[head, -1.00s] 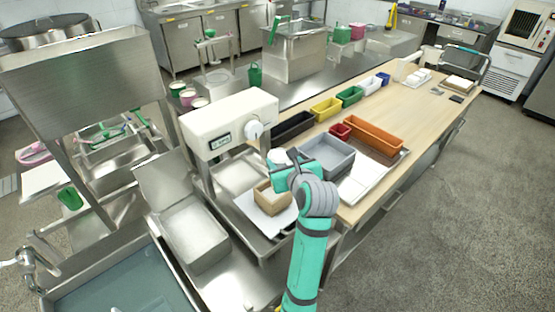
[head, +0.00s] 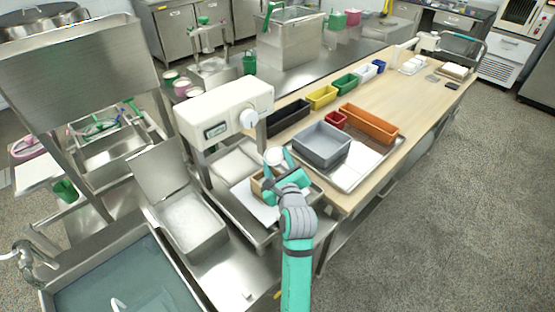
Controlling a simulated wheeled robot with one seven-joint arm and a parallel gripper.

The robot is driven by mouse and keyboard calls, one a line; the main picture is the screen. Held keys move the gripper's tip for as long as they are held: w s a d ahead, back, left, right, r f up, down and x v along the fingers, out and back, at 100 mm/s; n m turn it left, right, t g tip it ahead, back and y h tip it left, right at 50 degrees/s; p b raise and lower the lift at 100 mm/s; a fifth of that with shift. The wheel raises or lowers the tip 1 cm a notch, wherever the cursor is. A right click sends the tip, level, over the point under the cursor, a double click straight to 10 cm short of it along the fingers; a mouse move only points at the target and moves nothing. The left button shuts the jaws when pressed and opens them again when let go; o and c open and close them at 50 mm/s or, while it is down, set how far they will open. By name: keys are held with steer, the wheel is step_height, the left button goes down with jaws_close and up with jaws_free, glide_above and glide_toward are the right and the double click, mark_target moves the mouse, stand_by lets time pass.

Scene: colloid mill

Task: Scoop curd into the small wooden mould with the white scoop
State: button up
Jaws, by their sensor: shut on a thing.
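My gripper (head: 280,174) is over the tray beneath the white machine, shut on the white scoop (head: 274,157). The scoop's round white end shows just beyond the gripper; its handle is hidden. The small wooden mould (head: 257,185) sits on a white sheet, just left of and below the gripper. The gripper covers its right part, and I cannot see what is inside it. A steel container (head: 219,231) at left holds white material (head: 187,222) that may be curd.
The white machine (head: 225,112) stands close behind and left of the gripper. A grey bin (head: 322,148) sits on a metal tray to the right. Small coloured bins, including an orange one (head: 369,123), line the wooden table (head: 420,105). A water-filled sink (head: 125,280) is at lower left.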

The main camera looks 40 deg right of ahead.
steer(key=shift+s+d+n, duration=0.1)
steer(key=shift+s+n, duration=0.2)
steer(key=shift+n, duration=0.1)
steer(key=n+t, duration=0.1)
steer(key=a+n+h, duration=0.1)
steer(key=shift+w+r+n+t, duration=0.1)
steer(key=shift+r+n+t, duration=0.2)
steer(key=shift+r+t, duration=0.1)
steer(key=n, duration=0.1)
steer(key=n+t, duration=0.2)
steer(key=shift+r+h, duration=0.25)
steer(key=shift+h, duration=0.05)
steer(key=shift+w+a+r+n+t, duration=0.15)
steer(key=shift+n+t, duration=0.25)
steer(key=shift+n, duration=0.4)
steer(key=shift+s, duration=0.25)
steer(key=shift+w+a, duration=0.1)
steer(key=shift+a, duration=0.05)
